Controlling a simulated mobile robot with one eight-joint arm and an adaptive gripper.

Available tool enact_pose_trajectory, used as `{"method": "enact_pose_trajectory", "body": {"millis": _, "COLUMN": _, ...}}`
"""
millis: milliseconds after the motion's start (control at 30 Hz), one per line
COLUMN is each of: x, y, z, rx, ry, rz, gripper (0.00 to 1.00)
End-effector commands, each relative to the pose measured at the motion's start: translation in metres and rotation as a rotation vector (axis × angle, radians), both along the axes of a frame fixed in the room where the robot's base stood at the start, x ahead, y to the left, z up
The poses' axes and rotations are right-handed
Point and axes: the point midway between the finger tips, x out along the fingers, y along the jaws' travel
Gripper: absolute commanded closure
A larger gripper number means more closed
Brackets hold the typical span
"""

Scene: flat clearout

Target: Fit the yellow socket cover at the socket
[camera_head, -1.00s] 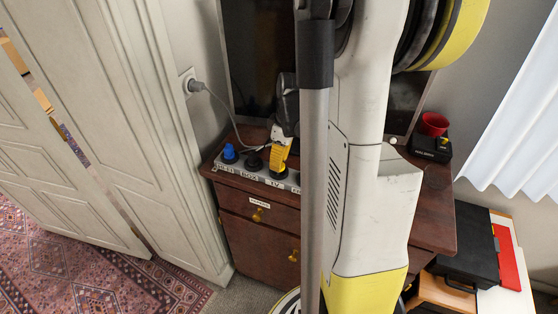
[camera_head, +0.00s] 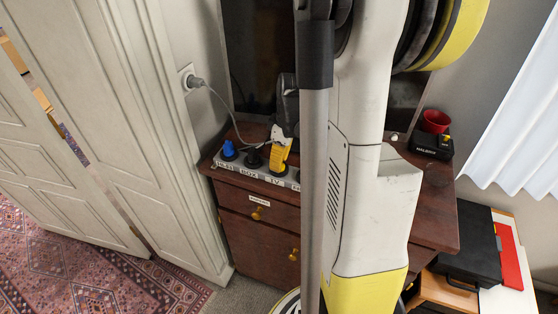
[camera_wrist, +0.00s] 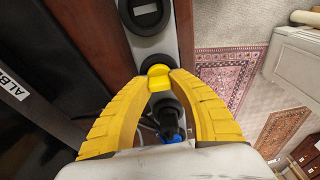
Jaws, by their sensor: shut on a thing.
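The yellow socket cover (camera_wrist: 158,82) is a small bright yellow piece between my fingertips in the wrist view. My gripper (camera_wrist: 160,88) has yellow ribbed fingers and is shut on it. The cover is over or against a round black socket (camera_wrist: 158,62) of the grey power strip (camera_wrist: 184,25). I cannot tell whether it is seated. In the head view, my gripper (camera_head: 279,171) points down at the strip (camera_head: 226,166), by the label TV. The fingers hide the cover there.
A black plug (camera_head: 253,158) and a blue plug (camera_head: 229,150) stand in the strip beside my gripper. The strip lies along the front edge of a brown cabinet (camera_head: 425,215). A red cup (camera_head: 435,121) and black charger (camera_head: 430,145) stand at its right.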

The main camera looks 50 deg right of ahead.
Motion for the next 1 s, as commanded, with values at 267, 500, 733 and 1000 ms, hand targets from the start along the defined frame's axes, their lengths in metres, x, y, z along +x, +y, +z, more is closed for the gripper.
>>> {"method": "enact_pose_trajectory", "body": {"millis": 267, "x": 0.0, "y": 0.0, "z": -0.008, "rx": 0.0, "ry": 0.0, "rz": 0.0, "gripper": 0.87}}
{"method": "enact_pose_trajectory", "body": {"millis": 500, "x": 0.0, "y": 0.0, "z": -0.008, "rx": 0.0, "ry": 0.0, "rz": 0.0, "gripper": 0.6}}
{"method": "enact_pose_trajectory", "body": {"millis": 733, "x": 0.0, "y": 0.0, "z": -0.007, "rx": 0.0, "ry": 0.0, "rz": 0.0, "gripper": 0.5}}
{"method": "enact_pose_trajectory", "body": {"millis": 1000, "x": -0.003, "y": -0.001, "z": 0.009, "rx": 0.0, "ry": 0.0, "rz": -0.001, "gripper": 0.5}}
